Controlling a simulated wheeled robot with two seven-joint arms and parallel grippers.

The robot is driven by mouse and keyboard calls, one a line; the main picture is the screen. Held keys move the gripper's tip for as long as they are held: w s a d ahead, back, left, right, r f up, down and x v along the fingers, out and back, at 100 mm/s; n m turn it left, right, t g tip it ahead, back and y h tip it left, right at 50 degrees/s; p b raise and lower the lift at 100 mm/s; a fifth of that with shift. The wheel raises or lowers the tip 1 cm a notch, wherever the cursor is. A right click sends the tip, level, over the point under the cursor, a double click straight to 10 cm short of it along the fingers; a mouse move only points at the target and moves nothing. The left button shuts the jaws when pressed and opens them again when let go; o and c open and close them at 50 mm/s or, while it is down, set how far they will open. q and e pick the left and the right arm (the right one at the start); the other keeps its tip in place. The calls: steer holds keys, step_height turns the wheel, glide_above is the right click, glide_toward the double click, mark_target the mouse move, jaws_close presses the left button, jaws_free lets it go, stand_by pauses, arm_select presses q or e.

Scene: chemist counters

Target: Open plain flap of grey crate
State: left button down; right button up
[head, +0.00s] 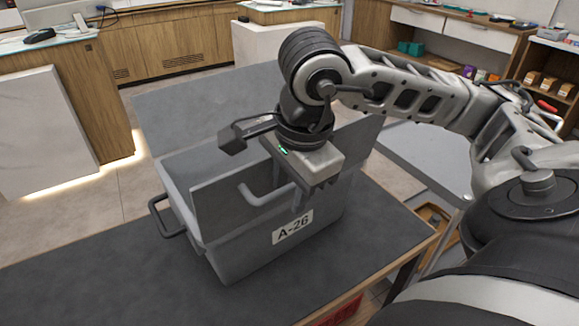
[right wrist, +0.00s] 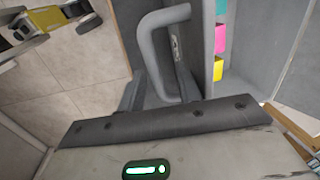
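The grey crate (head: 245,252) with the label A-26 stands on a dark table. Its plain flap (head: 190,115) is at the far side, swung up and leaning outward, partly hidden behind my right arm. A nearer flap (head: 217,200) with a grey handle (head: 262,196) stands raised over the crate. The handle also shows in the right wrist view (right wrist: 153,50). My right gripper (head: 310,192) is over the crate beside this handle. Its fingers look apart, with the handle's lower end near them; contact cannot be told. My left gripper is out of view.
A side handle (head: 160,218) sticks out at the crate's left. The table top (head: 110,275) is clear left of the crate. Pink, yellow and teal items (right wrist: 219,45) show beside a grey panel in the right wrist view. Wooden counters (head: 160,45) stand behind.

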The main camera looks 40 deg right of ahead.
stand_by(0.3)
